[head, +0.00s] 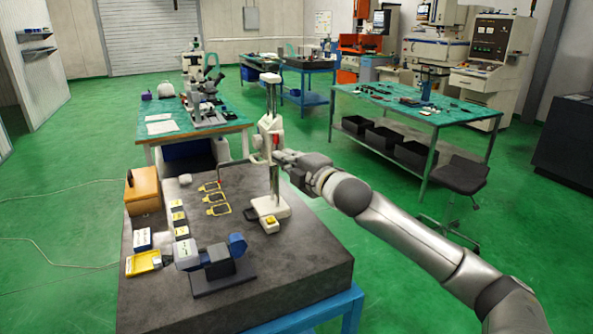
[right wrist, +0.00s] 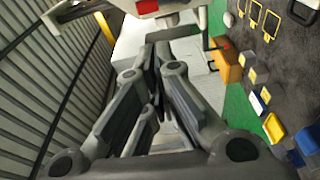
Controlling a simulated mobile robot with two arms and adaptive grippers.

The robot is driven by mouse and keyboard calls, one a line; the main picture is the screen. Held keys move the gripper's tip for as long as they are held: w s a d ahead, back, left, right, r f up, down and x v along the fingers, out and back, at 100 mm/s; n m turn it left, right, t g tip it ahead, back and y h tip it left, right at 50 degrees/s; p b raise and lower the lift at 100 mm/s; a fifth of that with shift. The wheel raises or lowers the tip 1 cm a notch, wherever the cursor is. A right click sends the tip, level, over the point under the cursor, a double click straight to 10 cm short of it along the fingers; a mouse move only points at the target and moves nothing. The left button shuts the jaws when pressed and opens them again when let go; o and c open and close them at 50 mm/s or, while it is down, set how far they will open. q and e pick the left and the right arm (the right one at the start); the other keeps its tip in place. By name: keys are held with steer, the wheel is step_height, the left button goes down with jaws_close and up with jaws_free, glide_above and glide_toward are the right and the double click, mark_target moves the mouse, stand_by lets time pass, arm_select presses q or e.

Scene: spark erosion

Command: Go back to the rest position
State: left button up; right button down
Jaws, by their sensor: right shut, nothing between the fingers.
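My right gripper (head: 283,157) is shut and empty. My right arm reaches in from the lower right, and the gripper is at the column of a white upright measuring stand (head: 270,140) on the grey stone table. I cannot tell whether it touches the stand. In the right wrist view the shut fingers (right wrist: 155,55) meet just below a white part with a red patch (right wrist: 147,6). My left gripper is not in view.
The stone table (head: 300,262) holds an orange-brown box (head: 143,190), yellow-framed gauges (head: 215,202), a yellow tray (head: 143,263) and a grey-blue device (head: 215,262). A green-topped bench (head: 410,104) and a dark stool (head: 460,176) stand right. Green floor lies between.

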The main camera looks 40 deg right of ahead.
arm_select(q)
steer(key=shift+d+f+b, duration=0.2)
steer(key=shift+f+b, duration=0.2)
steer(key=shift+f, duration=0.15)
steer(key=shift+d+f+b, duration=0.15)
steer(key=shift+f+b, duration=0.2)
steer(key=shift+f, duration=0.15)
arm_select(e)
steer(key=s, duration=0.5)
steer(key=shift+a+r, duration=0.3)
steer(key=shift+a, duration=0.1)
